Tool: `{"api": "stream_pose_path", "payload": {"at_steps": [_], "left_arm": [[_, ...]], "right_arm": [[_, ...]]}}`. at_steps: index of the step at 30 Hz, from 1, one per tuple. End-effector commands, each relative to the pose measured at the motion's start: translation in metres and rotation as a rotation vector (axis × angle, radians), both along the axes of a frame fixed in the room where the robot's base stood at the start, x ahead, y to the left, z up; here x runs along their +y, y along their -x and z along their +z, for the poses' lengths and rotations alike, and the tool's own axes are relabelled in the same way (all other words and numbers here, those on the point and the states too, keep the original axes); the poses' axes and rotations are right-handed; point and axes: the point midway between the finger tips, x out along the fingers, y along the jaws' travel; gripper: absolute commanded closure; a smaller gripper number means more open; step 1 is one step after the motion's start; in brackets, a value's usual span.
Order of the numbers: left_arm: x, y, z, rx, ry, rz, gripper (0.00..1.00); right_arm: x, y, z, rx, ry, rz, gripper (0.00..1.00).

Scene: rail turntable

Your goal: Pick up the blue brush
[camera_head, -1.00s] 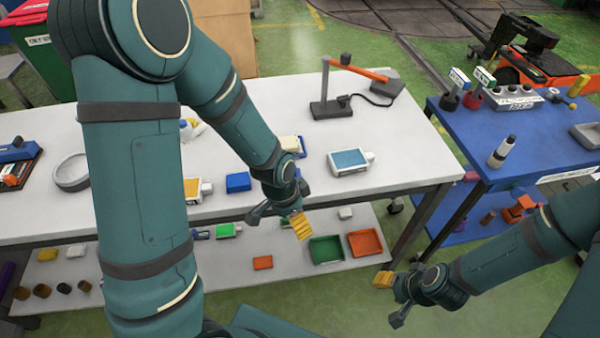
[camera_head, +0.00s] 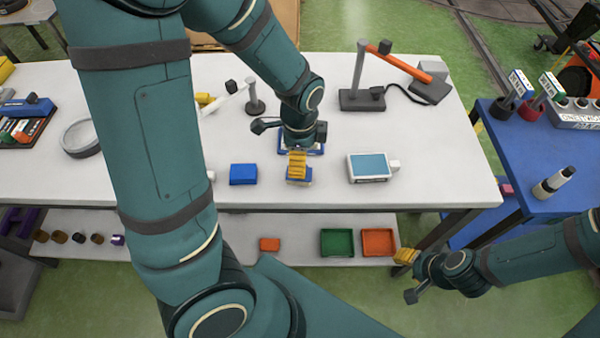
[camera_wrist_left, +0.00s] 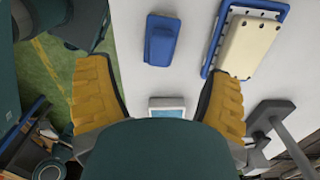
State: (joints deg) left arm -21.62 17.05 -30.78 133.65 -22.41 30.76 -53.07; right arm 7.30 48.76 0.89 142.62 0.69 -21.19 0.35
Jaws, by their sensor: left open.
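A blue block with a raised part on top (camera_head: 243,174), the best match for the blue brush, lies on the white table; it also shows in the left wrist view (camera_wrist_left: 160,42), beyond the fingertips. My left gripper (camera_head: 298,168) hangs over the table to its right, open, with yellow fingers apart in the left wrist view (camera_wrist_left: 160,95) and no object between them. The block is not touched. My right gripper (camera_head: 405,257) is past the table's front right; its jaw gap is unclear.
A blue-rimmed plate with a cream pad (camera_wrist_left: 247,45) lies close to the left gripper. A device with a light blue screen (camera_head: 369,167) lies right of it. A lamp (camera_head: 361,98) stands behind. Green (camera_head: 337,243) and orange (camera_head: 378,242) trays sit on the lower shelf.

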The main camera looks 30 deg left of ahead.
Motion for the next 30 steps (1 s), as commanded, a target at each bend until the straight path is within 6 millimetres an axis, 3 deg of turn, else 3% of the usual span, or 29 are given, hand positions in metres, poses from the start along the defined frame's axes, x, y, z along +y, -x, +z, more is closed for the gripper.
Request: {"api": "stream_pose_path", "payload": {"at_steps": [3, 11, 19, 30], "left_arm": [[0.001, 0.001, -0.022, 0.003, -0.001, 0.002, 0.20], [0.000, 0.001, -0.039, 0.001, 0.000, 0.002, 0.20], [0.002, 0.003, -0.077, 0.003, -0.001, 0.002, 0.20], [0.002, 0.002, -0.085, -0.001, 0.000, 0.001, 0.20]], "right_arm": [[0.000, 0.002, -0.007, 0.003, 0.000, 0.002, 0.53], [0.001, 0.003, -0.010, 0.007, -0.002, 0.006, 0.53], [0.001, 0.007, -0.022, 0.014, -0.003, 0.012, 0.53], [0.002, 0.008, -0.023, 0.017, -0.004, 0.014, 0.53]]}}
